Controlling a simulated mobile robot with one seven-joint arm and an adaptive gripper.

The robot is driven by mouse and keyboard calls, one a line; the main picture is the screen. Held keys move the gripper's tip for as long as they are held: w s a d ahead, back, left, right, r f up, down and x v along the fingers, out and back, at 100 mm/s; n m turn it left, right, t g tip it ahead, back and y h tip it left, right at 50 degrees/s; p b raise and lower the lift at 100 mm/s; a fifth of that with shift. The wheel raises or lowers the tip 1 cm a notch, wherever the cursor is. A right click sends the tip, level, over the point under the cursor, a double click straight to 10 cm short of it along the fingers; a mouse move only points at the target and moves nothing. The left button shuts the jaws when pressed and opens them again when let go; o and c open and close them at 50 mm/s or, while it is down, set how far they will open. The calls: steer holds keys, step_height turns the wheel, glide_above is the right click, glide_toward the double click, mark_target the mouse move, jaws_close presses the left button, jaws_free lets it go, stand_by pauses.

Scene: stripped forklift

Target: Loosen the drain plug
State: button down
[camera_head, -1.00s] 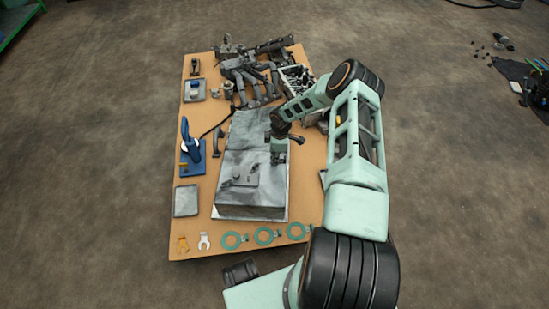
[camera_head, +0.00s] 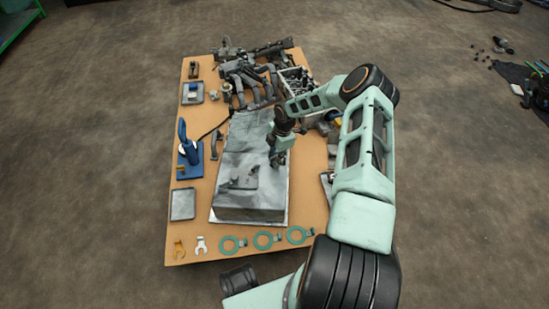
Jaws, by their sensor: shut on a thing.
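A grey metal block-like part (camera_head: 250,203) lies on a light metal sheet on the brown board. A small dark fitting (camera_head: 238,184) sits on its lower left top. My gripper (camera_head: 277,161) points down at the right side of the grey part, near its upper edge. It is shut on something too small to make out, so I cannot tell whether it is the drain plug. The drain plug itself is not clearly visible.
A blue tool on a blue base (camera_head: 190,160) stands at the left. An empty grey tray (camera_head: 183,204) is at the left. Dark parts (camera_head: 250,75) crowd the back.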

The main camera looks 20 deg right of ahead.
mark_target(273, 157)
steer(key=n, duration=0.5)
steer(key=shift+n+g+y, duration=0.3)
steer(key=shift+n+g, duration=0.1)
steer(key=n, duration=0.5)
steer(key=shift+w+d+g, duration=0.1)
steer(key=shift+g, duration=0.3)
steer(key=c, duration=1.8)
jaws_free()
steer(key=shift+r, duration=0.15)
steer(key=shift+r+p, duration=0.75)
steer(key=shift+r, duration=1.45)
